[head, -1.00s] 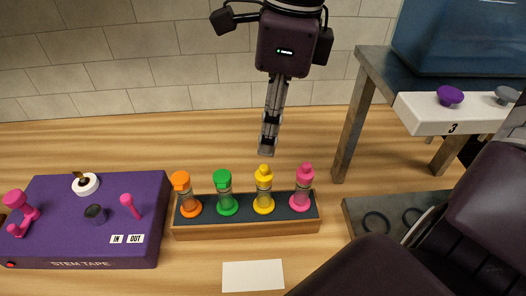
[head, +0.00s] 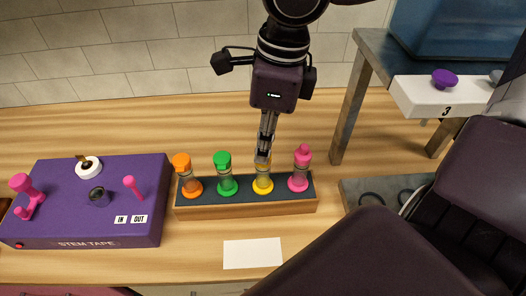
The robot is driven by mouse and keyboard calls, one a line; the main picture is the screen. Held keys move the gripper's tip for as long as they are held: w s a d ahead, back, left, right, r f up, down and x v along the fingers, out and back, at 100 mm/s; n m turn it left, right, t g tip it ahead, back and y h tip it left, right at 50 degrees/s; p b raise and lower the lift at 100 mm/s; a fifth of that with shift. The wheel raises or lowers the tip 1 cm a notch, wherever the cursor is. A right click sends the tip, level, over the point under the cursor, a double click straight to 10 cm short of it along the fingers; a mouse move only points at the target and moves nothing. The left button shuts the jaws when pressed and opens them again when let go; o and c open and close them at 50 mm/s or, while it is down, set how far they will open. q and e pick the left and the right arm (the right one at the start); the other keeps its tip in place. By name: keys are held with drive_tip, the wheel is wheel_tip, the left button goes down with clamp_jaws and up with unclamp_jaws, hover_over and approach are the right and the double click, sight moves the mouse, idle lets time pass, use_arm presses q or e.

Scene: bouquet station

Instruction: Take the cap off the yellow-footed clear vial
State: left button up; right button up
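The yellow-footed clear vial (head: 263,186) stands upright in the wooden rack (head: 247,209), third from the left. My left gripper is not in view.
Orange (head: 191,188), green (head: 227,184) and pink (head: 298,180) vials, all capped, share the rack. A purple stem tape box (head: 85,220) is at left. A white card (head: 252,253) lies in front.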

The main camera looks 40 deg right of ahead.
drive_tip(key=shift+c, duration=1.3)
drive_tip(key=shift+r, duration=0.1)
